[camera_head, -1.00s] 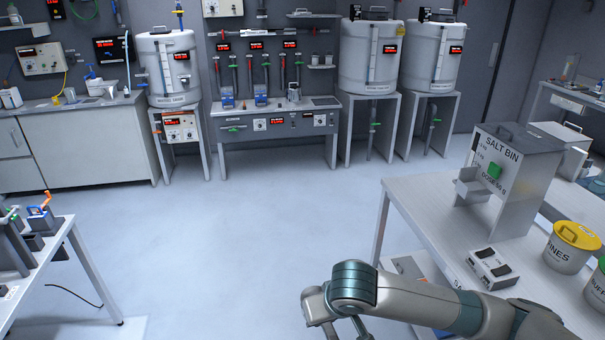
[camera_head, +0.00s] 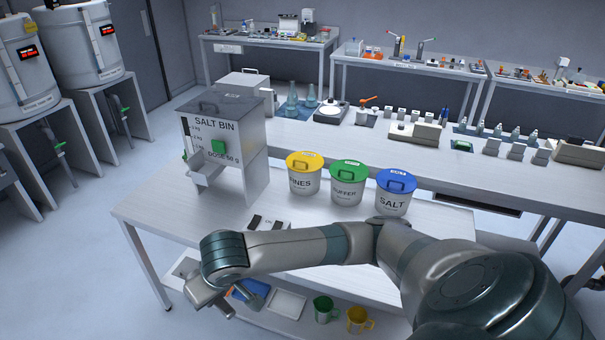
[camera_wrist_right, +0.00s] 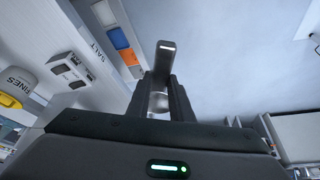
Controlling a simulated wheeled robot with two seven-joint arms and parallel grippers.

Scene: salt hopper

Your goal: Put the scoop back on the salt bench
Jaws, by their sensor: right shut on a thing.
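My right gripper (camera_head: 212,298) hangs in front of the salt bench (camera_head: 150,208), beyond its near edge and above floor level. In the right wrist view the gripper (camera_wrist_right: 160,88) is shut on the scoop (camera_wrist_right: 165,58). Its dark grey handle with a pale tip sticks out past the fingers, and a rounded metallic part shows between them. The rest of the scoop is hidden. The salt bench has a pale top and carries the grey salt bin (camera_head: 228,150). My left gripper is not in view.
Yellow (camera_head: 304,174), green (camera_head: 348,183) and blue-lidded (camera_head: 396,192) tubs stand right of the bin. A switch box (camera_head: 268,224) lies before it. The lower shelf holds coloured mats, a green jug (camera_head: 324,308) and a yellow jug (camera_head: 358,318). The bench's front left top is clear.

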